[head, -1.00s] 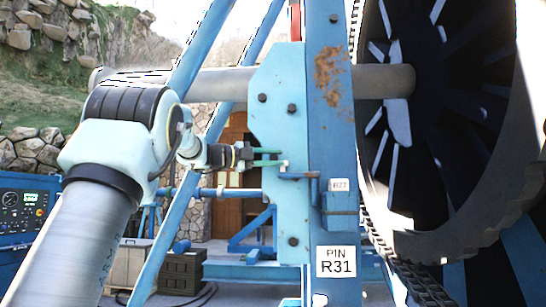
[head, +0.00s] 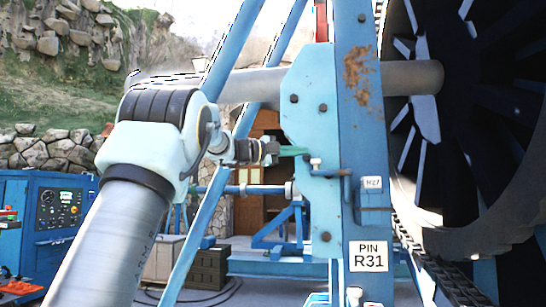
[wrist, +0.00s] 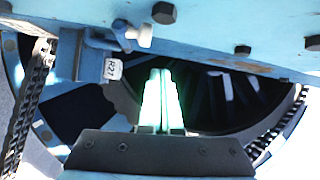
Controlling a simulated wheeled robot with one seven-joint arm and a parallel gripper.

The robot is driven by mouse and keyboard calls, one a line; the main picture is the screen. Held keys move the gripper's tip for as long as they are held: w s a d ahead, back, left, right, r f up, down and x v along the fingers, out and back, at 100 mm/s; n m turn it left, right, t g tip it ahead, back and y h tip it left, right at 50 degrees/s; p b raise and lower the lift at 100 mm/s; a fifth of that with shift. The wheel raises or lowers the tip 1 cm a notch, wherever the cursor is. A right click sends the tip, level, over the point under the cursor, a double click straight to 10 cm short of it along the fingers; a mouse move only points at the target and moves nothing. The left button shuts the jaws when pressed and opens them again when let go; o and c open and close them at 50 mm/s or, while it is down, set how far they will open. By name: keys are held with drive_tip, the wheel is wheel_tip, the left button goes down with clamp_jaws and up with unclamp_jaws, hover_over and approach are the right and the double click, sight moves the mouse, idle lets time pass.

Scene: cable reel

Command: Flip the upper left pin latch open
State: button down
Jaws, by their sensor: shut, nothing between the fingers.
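The upper pin latch (head: 332,172) is a small blue bar with a pale knob (head: 316,162), on the light blue side plate beside the R27 tag (head: 372,183). The bar looks about level. In the wrist view the pale knob (wrist: 140,34) is at the top, left of centre, by the R27 tag (wrist: 113,69). My gripper (head: 304,151) has green fingers, shut and empty, with the tips close to the knob and slightly above it in the head view. In the wrist view the shut fingers (wrist: 160,75) point up, apart from the knob in the picture. Contact cannot be told.
The blue upright post (head: 362,120) carries a PIN R31 sign (head: 368,256). The large dark reel (head: 470,130) and a chain (head: 440,275) are to its right. A grey shaft (head: 415,77) crosses above my gripper. A blue control cabinet (head: 62,212) stands at left.

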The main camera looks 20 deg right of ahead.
drive_tip(key=w+a+b, duration=0.1)
drive_tip(key=w+a, duration=0.3)
drive_tip(key=w, duration=0.3)
drive_tip(key=shift+a+f, duration=0.25)
drive_tip(key=shift+f, duration=0.2)
drive_tip(key=shift+w, duration=0.15)
